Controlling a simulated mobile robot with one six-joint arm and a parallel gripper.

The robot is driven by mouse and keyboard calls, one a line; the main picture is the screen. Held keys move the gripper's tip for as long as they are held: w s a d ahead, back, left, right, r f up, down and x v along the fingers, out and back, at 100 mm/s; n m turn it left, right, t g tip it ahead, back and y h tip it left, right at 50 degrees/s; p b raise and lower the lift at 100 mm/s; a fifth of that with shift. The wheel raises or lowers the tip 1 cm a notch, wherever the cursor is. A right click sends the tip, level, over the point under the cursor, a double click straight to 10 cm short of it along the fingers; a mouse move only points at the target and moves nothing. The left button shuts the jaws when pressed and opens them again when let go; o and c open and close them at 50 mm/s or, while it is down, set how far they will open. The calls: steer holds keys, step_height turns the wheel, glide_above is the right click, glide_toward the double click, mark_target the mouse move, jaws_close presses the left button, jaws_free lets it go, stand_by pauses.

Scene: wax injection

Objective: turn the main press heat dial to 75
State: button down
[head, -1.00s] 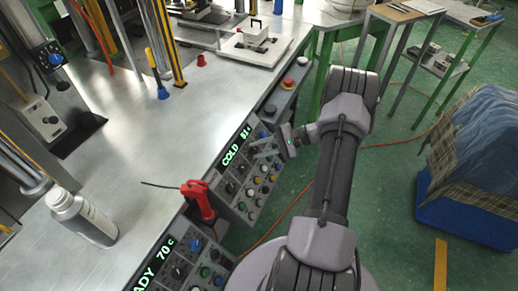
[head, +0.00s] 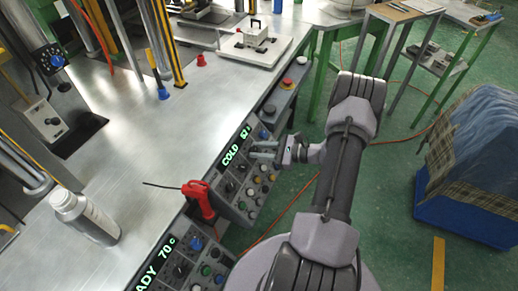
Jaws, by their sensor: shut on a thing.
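The control panel with a green "COLD" readout (head: 236,147) is set in the table's front edge in the head view. Its number is too small to read for sure. Several knobs and coloured buttons sit below the readout. My gripper (head: 257,150) reaches in from the right at this panel, just right of the readout, and is shut on a dial there. The dial is hidden by the fingers, so its pointer cannot be seen. A second panel (head: 160,268), lower left, reads "ADY 70 C" in green, its first letters cut off.
A grey bottle (head: 85,217) stands on the metal table (head: 150,140). A red button (head: 287,83) is beyond the panel. A blue bin (head: 465,215) stands at right.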

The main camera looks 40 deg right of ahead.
steer(key=shift+m, duration=0.5)
steer(key=c, duration=1.1)
jaws_free()
steer(key=p+v, duration=0.4)
steer(key=v, duration=1.3)
steer(key=shift+s, duration=0.3)
